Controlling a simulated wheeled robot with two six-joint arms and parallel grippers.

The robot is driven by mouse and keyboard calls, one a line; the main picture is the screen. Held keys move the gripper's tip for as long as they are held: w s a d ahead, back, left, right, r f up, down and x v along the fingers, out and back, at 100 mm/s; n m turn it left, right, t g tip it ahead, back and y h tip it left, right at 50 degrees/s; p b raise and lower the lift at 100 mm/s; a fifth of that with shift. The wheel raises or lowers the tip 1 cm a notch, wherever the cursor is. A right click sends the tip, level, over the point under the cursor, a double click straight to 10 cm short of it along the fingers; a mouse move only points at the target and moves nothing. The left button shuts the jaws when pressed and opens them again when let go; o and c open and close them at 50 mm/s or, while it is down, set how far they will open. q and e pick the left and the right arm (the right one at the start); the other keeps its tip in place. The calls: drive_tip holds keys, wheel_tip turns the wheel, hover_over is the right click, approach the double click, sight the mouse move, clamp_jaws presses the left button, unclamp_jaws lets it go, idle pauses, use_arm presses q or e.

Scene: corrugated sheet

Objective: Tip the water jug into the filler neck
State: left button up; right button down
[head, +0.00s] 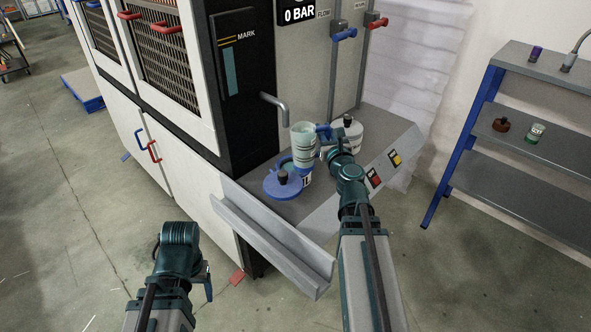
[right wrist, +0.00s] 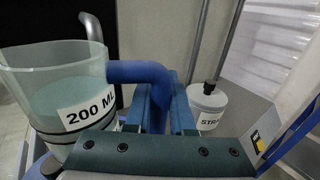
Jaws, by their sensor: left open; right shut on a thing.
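The water jug (head: 303,150) is a clear cup with dark bands and a blue handle, held about upright above the machine's ledge. In the right wrist view the jug (right wrist: 62,95) has a "200 ML" label and pale water inside. My right gripper (head: 325,140) is shut on its handle; the blue fingers also show in the right wrist view (right wrist: 160,105). A blue round lid-like piece with a black knob (head: 283,183) is just below and left of the jug. I cannot tell the filler neck for certain; the jug hides part of this area. My left gripper (head: 207,283) is open and empty, low at the left.
A white round container with a black knob (head: 347,135) stands behind the jug; its label, partly hidden, begins "STRA" in the right wrist view (right wrist: 207,105). A grey bent pipe (head: 276,106) juts out nearby. A grey trough (head: 270,245) lines the front. Shelves (head: 520,130) stand at right.

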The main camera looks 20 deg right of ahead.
drive_tip(key=w+d+f+m+g+h+b, duration=0.1)
drive_tip(key=d+f+m+h+b, duration=0.3)
drive_tip(key=d, duration=1)
drive_tip(key=shift+d+f+g+h+b, duration=0.25)
drive_tip(key=shift+f+g+h+b, duration=0.55)
drive_tip(key=shift+f+h+b, duration=0.5)
drive_tip(key=shift+a+f+p, duration=0.1)
drive_tip(key=shift+a+p, duration=0.05)
drive_tip(key=shift+p, duration=0.15)
drive_tip(key=shift+w+a+r+n+t+p, duration=0.25)
drive_tip(key=shift+a+r+n, duration=0.35)
drive_tip(key=shift+n, duration=0.35)
drive_tip(key=shift+w+a+r+n+t+p, duration=0.15)
drive_tip(key=shift+w+a+r+n, duration=0.25)
drive_tip(key=shift+a+n, duration=0.45)
drive_tip(key=shift+w+a+r+n+t+p, duration=0.2)
drive_tip(key=shift+a+r+n, duration=0.4)
drive_tip(key=shift+n, duration=0.4)
drive_tip(key=shift+w+a+r+n, duration=0.1)
drive_tip(key=shift+w+a+n, duration=0.05)
drive_tip(key=shift+a+n, duration=0.3)
drive_tip(key=shift+w+a+r+n, duration=0.1)
drive_tip(key=shift+a+n, duration=0.2)
drive_tip(key=shift+n, duration=0.15)
drive_tip(key=shift+a, duration=0.1)
drive_tip(key=shift+w+a+r+n+t, duration=0.1)
drive_tip(key=shift+w+a+n+t, duration=0.2)
drive_tip(key=shift+n, duration=0.6)
